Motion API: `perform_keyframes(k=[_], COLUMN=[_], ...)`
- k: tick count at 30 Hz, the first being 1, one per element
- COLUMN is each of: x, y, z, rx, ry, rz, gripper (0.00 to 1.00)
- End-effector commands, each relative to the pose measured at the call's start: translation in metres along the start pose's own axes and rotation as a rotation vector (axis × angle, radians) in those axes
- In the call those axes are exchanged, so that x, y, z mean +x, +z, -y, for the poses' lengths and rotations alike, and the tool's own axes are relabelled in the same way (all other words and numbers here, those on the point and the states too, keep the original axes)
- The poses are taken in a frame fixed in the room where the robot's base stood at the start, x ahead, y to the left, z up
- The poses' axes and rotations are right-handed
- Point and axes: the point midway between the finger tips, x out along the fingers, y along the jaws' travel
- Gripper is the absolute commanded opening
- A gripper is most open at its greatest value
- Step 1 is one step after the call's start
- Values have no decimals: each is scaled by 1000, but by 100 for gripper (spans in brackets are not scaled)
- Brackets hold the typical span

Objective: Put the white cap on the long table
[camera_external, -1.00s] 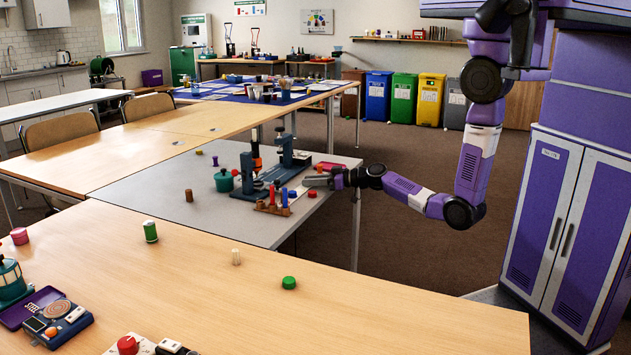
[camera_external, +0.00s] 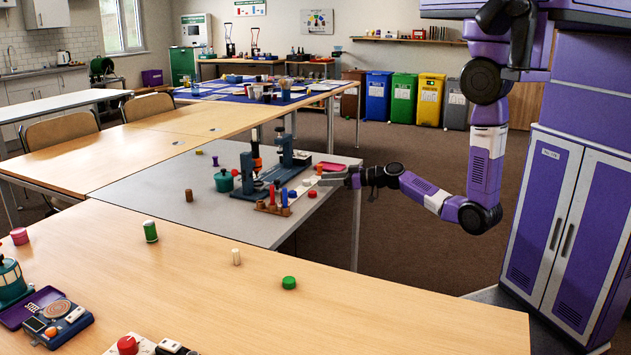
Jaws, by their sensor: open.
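A small pale disc, apparently the white cap (camera_external: 309,182), lies on the grey table section (camera_external: 150,188), beside the blue bench device. My gripper (camera_external: 322,179) is open, just to the right of the disc and low over the table's right edge. Its fingers are small and dark here, and I cannot tell whether they touch the disc. A long light-wood table (camera_external: 400,312) fills the foreground.
The blue press-like device (camera_external: 262,183) and a rack with coloured pegs (camera_external: 272,208) stand close left of my gripper. A teal pot (camera_external: 223,181) is farther left. A green can (camera_external: 150,231) stands on the front table, whose right part is clear.

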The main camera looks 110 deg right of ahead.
Motion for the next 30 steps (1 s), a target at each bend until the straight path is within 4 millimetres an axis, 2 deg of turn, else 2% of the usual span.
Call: perform_keyframes(k=[2, 4, 19, 21, 23, 26, 27, 30], x=[-9, -14, -17, -17, -14, 0, 9, 37], y=[0, 0, -1, -6, -19, -64, -83, -122], z=[0, 0, 0, 1, 2, 7, 11, 29], rx=[0, 0, 0, -1, -6, -30, -58, -132], ry=[0, 0, 0, -2, -8, -29, -43, -108], rz=[0, -1, -1, -2, -11, -42, -43, 15], gripper=[45, 52, 52, 52, 52, 52, 52, 52])
